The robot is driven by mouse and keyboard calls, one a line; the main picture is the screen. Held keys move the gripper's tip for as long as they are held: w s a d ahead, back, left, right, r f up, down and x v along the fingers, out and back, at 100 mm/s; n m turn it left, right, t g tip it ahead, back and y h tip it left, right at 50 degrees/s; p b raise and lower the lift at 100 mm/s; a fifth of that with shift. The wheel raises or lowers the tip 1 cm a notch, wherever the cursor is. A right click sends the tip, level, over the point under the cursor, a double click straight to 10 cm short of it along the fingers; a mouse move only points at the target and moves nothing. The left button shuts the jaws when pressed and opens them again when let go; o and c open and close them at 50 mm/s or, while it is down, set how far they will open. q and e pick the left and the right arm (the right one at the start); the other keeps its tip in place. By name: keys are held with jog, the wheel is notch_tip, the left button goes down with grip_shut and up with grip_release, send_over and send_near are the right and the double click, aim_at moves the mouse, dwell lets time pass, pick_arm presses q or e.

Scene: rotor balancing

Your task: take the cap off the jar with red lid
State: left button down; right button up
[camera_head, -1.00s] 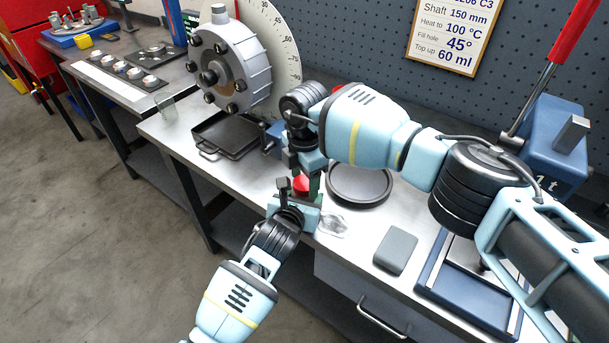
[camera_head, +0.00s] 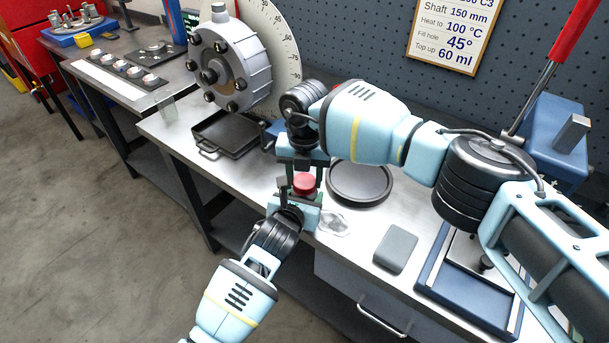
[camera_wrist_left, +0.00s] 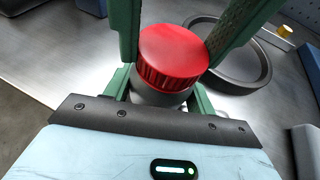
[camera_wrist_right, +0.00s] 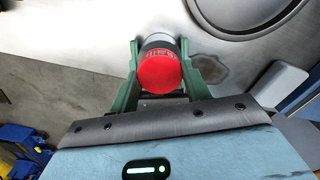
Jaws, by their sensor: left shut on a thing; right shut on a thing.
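The jar (camera_wrist_left: 160,97) has a grey body and a ribbed red lid (camera_head: 304,183). The lid sits on the jar in the left wrist view (camera_wrist_left: 173,55). My left gripper (camera_head: 300,201) comes from below and is shut on the jar body. My right gripper (camera_head: 303,173) points down from above, shut on the red lid, with a green finger on each side of it. The right wrist view also shows the red lid (camera_wrist_right: 159,74) between green fingers. Most of the jar body is hidden in the head view.
A round black tray (camera_head: 360,184) lies just right of the grippers. A square black pan (camera_head: 226,135) is to the left. A grey box (camera_head: 395,249) and a blue press (camera_head: 550,140) stand to the right. The bench front edge runs close below the jar.

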jog(key=n, duration=0.6)
jog(key=shift+n, duration=0.4)
jog(key=n, duration=0.4)
jog(key=shift+n, duration=0.4)
jog(key=n, duration=0.4)
jog(key=shift+r+n, duration=0.1)
jog(key=shift+n, duration=0.2)
jog(key=n, duration=1.7)
jog(key=shift+n, duration=0.3)
jog(key=n, duration=0.4)
jog(key=shift+n, duration=0.4)
jog(key=n, duration=0.5)
